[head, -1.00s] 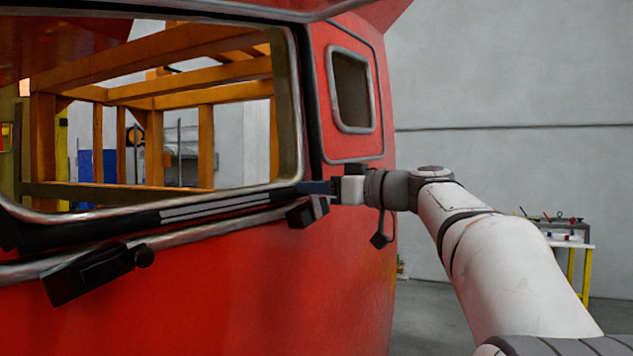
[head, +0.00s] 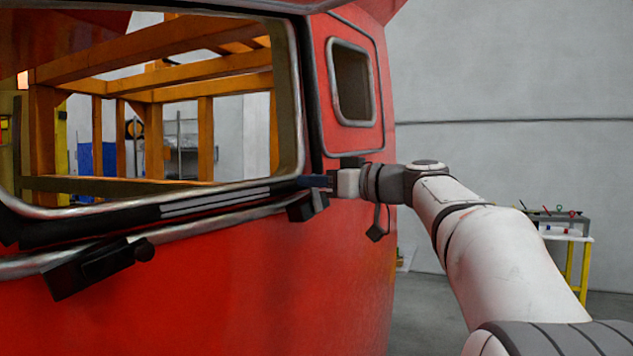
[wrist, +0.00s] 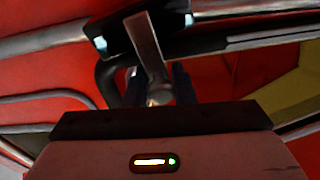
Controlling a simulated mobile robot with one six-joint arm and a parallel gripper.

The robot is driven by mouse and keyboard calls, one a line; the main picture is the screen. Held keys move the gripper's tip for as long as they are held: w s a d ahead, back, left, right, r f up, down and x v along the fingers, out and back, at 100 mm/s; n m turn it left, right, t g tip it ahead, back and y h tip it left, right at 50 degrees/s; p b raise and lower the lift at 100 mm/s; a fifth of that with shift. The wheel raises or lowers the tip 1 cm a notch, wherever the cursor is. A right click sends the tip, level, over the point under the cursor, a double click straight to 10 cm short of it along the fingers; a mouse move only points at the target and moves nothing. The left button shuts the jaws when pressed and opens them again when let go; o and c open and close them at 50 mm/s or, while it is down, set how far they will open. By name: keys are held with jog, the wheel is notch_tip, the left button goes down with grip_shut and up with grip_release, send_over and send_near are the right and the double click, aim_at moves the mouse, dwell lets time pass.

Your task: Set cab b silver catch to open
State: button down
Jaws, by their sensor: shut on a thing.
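The red cab (head: 230,270) fills the left and middle of the head view. The silver catch (wrist: 146,45) shows in the wrist view as a flat metal lever, slanting down to a round end between my fingers. My gripper (head: 314,182) is at the right lower corner of the cab's front window, shut on the catch. In the wrist view the dark fingertips (wrist: 157,84) stand on both sides of the lever's round end. In the head view my fingers and a dark block hide most of the catch, so I cannot tell its setting.
A black box with a round knob (head: 95,272) sits lower left on the cab front. A black bar (head: 215,203) runs under the window. A small hanging dark fitting (head: 376,232) is just below my wrist. A yellow-legged workbench (head: 567,237) stands far right.

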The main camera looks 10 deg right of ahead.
jog(key=c, duration=2.2)
grip_release()
jog(key=shift+f, duration=0.1)
jog(key=c, duration=2.2)
grip_release()
jog(key=shift+w+d+m+b, duration=0.15)
jog(key=shift+m+b, duration=0.35)
jog(key=shift+m, duration=0.2)
jog(key=shift+w+d+m+b, duration=0.15)
jog(key=shift+m+b, duration=0.35)
jog(key=shift+m, duration=0.2)
jog(key=c, duration=2.2)
grip_release()
jog(key=shift+w+d+m+t+h+b, duration=0.15)
jog(key=shift+w+d+m+t+b, duration=0.15)
jog(key=shift+m, duration=0.65)
jog(key=shift+w+d+m+t+h+b, duration=0.15)
jog(key=shift+d+m+t+b, duration=0.15)
jog(key=shift+m, duration=0.65)
jog(key=c, duration=2.2)
grip_release()
jog(key=c, duration=2.2)
grip_release()
jog(key=c, duration=1.3)
grip_release()
